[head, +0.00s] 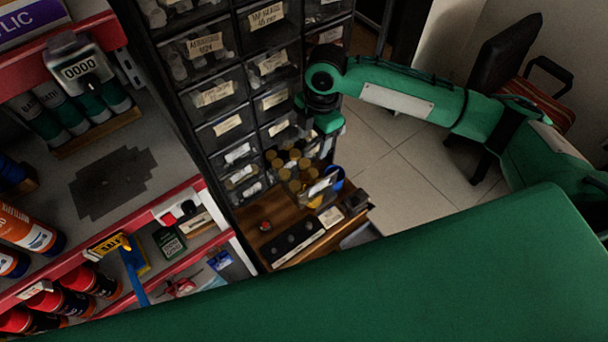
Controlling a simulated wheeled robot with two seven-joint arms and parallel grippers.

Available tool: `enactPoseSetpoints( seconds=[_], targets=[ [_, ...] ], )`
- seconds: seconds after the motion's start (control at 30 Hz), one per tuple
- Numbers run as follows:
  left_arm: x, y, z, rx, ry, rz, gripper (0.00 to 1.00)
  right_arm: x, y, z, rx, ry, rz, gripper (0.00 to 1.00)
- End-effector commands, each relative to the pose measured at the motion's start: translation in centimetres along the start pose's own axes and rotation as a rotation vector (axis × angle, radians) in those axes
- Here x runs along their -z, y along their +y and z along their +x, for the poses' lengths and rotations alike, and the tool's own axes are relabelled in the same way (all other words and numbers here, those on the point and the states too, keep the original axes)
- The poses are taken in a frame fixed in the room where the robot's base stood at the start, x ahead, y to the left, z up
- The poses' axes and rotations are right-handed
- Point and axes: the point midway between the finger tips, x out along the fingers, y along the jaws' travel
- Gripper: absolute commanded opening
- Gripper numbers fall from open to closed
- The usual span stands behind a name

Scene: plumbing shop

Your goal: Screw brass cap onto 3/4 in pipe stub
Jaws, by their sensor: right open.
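Several round brass-coloured caps (289,160) lie in a clear drawer that is pulled out of the dark drawer cabinet. My right gripper (318,138) points down just above and beside this drawer, close to the cabinet front. It is open, and I see nothing held in it; its fingertips are small and dark here. A dark block (291,242) with small round spots along its top lies on the wooden bench (252,221) below the drawer. I cannot tell which spot, if any, is the 3/4 in pipe stub. My left gripper is out of view.
The cabinet of labelled drawers (218,95) rises behind the bench. A blue round object (337,178) and a small red object (265,226) are near the bench. Red-edged shelves (180,205) with bottles and cans stand at the left. Tiled floor (410,170) is open at the right.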

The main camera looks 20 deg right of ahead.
Motion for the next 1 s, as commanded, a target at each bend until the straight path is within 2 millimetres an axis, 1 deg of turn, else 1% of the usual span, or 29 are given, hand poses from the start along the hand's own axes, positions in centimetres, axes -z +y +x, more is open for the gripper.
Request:
enactPoseSetpoints(
  seconds=[0.1, 0.3, 0.43, 0.57, 0.83, 0.93, 1.0],
  targets=[
    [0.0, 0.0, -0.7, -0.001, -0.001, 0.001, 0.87, 0.1, -0.1, 1.8, 0.005, 0.001, 0.002, 0.57],
    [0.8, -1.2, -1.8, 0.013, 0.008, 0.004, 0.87, 0.1, -0.1, 5.7, 0.005, 0.001, 0.001, 0.57],
    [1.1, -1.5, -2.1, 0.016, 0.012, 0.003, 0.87, 0.1, 0.0, 7.4, 0.002, 0.000, 0.001, 0.57],
    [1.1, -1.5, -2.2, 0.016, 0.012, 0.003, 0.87, 0.1, -0.1, 8.2, 0.002, 0.000, -0.001, 0.57],
    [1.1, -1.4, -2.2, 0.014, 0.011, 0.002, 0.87, 0.1, 0.0, 8.2, 0.001, 0.000, -0.001, 0.57],
    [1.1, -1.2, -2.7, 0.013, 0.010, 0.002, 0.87, 0.1, 0.0, 8.5, 0.002, 0.000, 0.001, 0.57],
    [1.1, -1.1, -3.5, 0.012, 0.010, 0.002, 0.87, 0.3, 0.0, 9.2, 0.003, 0.001, 0.001, 0.57]
  ],
)
